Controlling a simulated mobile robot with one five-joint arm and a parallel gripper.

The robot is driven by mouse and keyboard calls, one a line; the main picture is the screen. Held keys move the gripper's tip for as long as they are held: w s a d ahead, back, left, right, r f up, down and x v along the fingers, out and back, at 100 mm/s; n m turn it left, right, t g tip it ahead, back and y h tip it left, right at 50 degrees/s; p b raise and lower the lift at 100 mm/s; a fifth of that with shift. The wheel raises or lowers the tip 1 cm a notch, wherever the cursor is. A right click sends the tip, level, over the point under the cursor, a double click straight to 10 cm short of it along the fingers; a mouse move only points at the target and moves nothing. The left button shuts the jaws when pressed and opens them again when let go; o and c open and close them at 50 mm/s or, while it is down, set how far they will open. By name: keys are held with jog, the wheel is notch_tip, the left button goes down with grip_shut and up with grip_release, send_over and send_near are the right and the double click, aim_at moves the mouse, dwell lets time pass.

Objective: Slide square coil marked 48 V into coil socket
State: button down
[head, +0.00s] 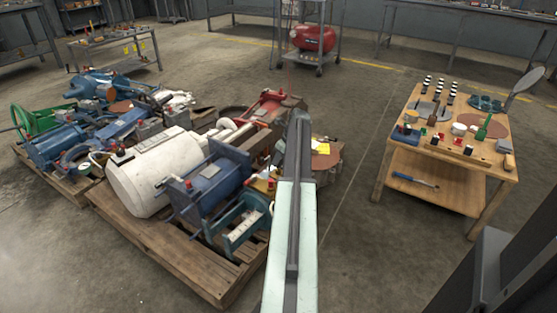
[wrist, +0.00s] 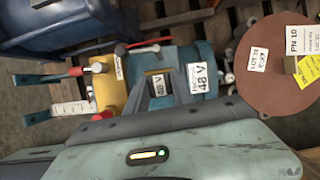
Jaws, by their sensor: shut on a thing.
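A yellow valve block (wrist: 108,93) with red-tipped levers lies just left of the coil. A second small label sits between them. I cannot make out the coil socket itself, nor whether the coil touches the block. In the head view my forearm hides the gripper and coil, and a bit of yellow (head: 263,186) shows left of it.
A round brown disc (wrist: 265,88) with tags lies close to the right of the coil. A blue machine (wrist: 60,25) stands at upper left. The wooden pallet (head: 140,238) is crowded with motors. A wooden table (head: 400,172) with parts stands right, with clear floor between.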

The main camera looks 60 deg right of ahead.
jog(key=shift+f+b, duration=1.05)
jog(key=shift+f, duration=0.05)
jog(key=c, duration=1)
grip_release()
jog(key=shift+r, duration=0.1)
jog(key=p+v, duration=0.7)
jog(key=v, duration=0.1)
jog(key=shift+s, duration=0.1)
